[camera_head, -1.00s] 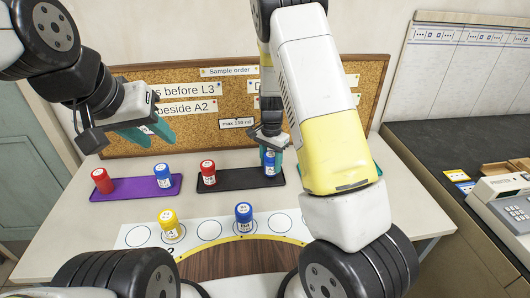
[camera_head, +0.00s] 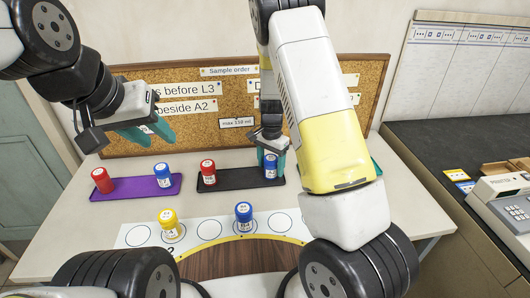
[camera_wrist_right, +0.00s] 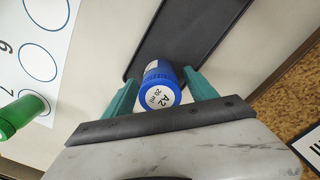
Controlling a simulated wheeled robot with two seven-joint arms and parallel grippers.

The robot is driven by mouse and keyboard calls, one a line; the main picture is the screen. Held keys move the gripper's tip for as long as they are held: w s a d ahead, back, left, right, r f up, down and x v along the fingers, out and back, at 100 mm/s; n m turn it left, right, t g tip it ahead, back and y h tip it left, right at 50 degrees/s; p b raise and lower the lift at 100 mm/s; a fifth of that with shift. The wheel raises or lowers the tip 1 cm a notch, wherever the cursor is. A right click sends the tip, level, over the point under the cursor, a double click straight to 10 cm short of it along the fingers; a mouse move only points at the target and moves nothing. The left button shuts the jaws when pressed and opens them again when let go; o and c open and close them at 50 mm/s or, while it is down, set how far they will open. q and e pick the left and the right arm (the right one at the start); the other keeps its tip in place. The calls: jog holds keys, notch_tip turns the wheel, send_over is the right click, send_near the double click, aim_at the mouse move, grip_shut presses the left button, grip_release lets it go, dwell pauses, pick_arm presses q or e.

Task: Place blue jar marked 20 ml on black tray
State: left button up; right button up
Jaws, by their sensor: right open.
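The blue jar marked A2, 20 ml (camera_wrist_right: 158,90) stands on the right end of the black tray (camera_head: 238,180). It also shows in the head view (camera_head: 270,168). My right gripper (camera_head: 273,157) is open, with one teal finger on each side of the jar; in the right wrist view the fingers (camera_wrist_right: 158,98) stand slightly apart from it. The tray shows there as a dark strip (camera_wrist_right: 195,30). My left gripper (camera_head: 150,133) is empty in the air above the purple tray (camera_head: 128,192), its teal fingers seen from the side.
A red jar (camera_head: 208,173) stands on the black tray's left end. The purple tray holds a red jar (camera_head: 103,181) and a blue jar (camera_head: 163,175). A yellow jar (camera_head: 170,225) and another blue jar (camera_head: 244,214) stand on the circle-marked sheet. A corkboard stands behind.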

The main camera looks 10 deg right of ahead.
notch_tip(320, 180, up, 12)
jog(key=shift+f, duration=0.25)
jog(key=s+d+r+n+t+y, duration=0.1)
jog(key=s+r+n+t+y, duration=0.2)
jog(key=s+r, duration=0.9)
jog(key=s+r+n+t, duration=0.1)
jog(key=s+r+n, duration=0.2)
jog(key=s, duration=0.3)
jog(key=s+d+r+n+t, duration=0.1)
jog(key=s+r+n+t, duration=0.1)
jog(key=s+r, duration=0.3)
jog(key=shift+s+d+n+h, duration=0.25)
jog(key=shift+s+n+h, duration=0.15)
jog(key=shift+s+n, duration=0.5)
